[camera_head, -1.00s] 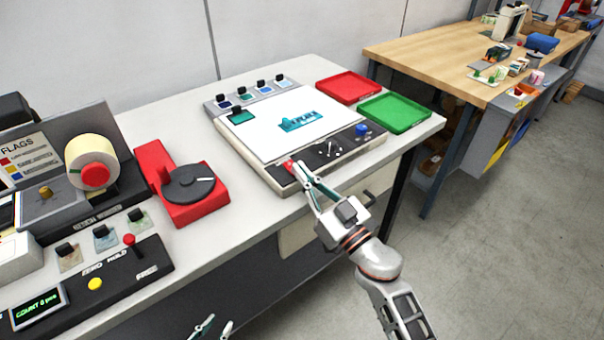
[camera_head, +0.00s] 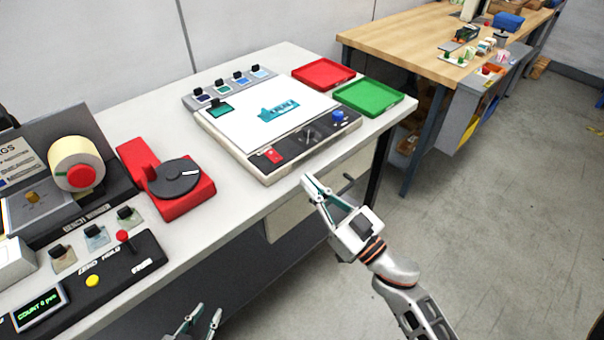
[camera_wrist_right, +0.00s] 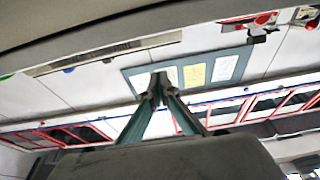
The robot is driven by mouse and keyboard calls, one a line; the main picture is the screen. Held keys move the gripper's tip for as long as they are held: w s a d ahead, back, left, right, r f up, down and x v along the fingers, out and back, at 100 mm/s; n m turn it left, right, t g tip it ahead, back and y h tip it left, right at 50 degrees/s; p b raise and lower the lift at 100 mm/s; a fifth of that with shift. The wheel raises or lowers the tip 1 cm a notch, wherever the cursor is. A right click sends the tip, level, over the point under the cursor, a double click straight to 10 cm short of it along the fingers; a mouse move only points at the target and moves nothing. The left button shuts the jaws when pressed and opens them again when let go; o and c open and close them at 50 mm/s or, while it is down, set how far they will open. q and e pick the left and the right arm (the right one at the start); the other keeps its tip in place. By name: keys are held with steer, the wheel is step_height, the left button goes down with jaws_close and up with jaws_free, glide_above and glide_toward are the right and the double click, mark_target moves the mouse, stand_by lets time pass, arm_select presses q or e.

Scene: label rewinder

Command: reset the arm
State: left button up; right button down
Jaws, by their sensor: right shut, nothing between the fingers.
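My right gripper (camera_head: 309,184) is in front of the table's front edge, clear of the white-topped machine (camera_head: 229,152). Its fingers are shut with nothing between them. In the right wrist view the two fingertips (camera_wrist_right: 158,82) meet in front of a wall with framed sheets. My left gripper (camera_head: 207,314) shows only partly at the bottom of the head view, below the table's front edge. Its two fingertips are apart and nothing shows between them.
The machine has a red switch (camera_head: 273,155) and a blue knob (camera_head: 338,115) on its front strip. A red tray (camera_head: 323,73) and a green tray (camera_head: 368,96) lie at the right. A red unit with a black disc (camera_head: 176,178) stands left. Floor at right is free.

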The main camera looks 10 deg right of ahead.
steer(key=shift+s+d, duration=0.1)
stand_by(0.5)
steer(key=s+d+f+m+g+h, duration=0.1)
steer(key=s+d+f+m+h, duration=0.15)
steer(key=d+f+h, duration=0.35)
steer(key=s+d+f+m+h, duration=0.1)
steer(key=s+d+f+h, duration=0.2)
steer(key=f, duration=0.6)
steer(key=s+d+f+g, duration=0.3)
steer(key=s+f+g, duration=0.2)
steer(key=s+f, duration=0.5)
steer(key=shift+s+d+f+n+h, duration=0.15)
steer(key=shift+s+f+n+h, duration=0.2)
steer(key=shift+f, duration=0.55)
